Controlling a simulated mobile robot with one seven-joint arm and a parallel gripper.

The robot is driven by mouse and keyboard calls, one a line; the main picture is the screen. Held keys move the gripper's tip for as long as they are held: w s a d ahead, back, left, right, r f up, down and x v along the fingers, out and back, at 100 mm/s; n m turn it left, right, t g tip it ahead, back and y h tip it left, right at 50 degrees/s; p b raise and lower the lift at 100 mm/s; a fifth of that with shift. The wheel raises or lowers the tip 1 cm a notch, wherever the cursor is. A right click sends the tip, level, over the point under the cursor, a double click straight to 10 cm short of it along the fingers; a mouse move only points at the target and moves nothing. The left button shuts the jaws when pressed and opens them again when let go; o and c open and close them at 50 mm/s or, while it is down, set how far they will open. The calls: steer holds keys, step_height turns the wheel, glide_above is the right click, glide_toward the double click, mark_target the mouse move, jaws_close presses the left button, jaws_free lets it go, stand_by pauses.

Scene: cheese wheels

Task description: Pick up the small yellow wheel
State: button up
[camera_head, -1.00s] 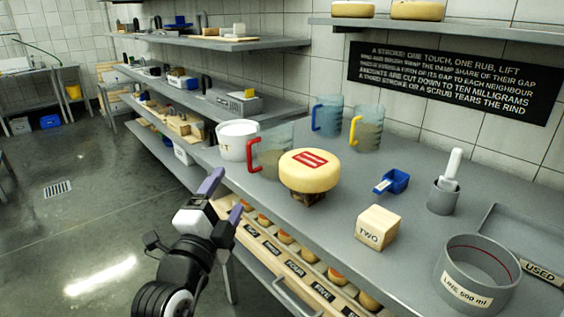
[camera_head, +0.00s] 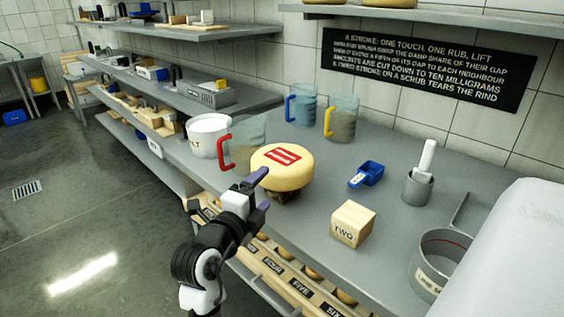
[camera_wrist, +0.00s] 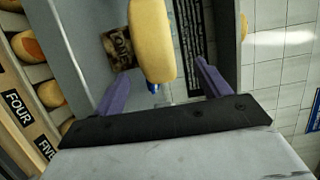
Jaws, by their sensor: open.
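The small yellow wheel (camera_head: 283,169) has a red label on top and rests on a small brown block (camera_head: 285,195) on the grey counter. My gripper (camera_head: 262,190) is open, with purple fingers, close to the wheel's near left side in the head view. In the wrist view the wheel (camera_wrist: 152,40) appears edge-on between and ahead of the two spread fingers (camera_wrist: 163,70). No contact with it is visible. The block (camera_wrist: 118,46) also shows there, with lettering that I cannot read fully.
A red-handled jug (camera_head: 243,145) stands close behind the wheel at left, beside a white tub (camera_head: 208,136). A large pale shape covers the lower right corner.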

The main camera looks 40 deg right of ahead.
mark_target(271, 182)
steer(key=shift+f+p+x, duration=0.15)
steer(key=shift+p+x, duration=0.45)
steer(key=shift+x, duration=0.85)
steer(key=shift+f+p+x, duration=0.15)
steer(key=shift+p+x, duration=0.4)
steer(key=shift+x, duration=0.95)
steer(key=c, duration=1.6)
steer(key=shift+r, duration=0.2)
jaws_close()
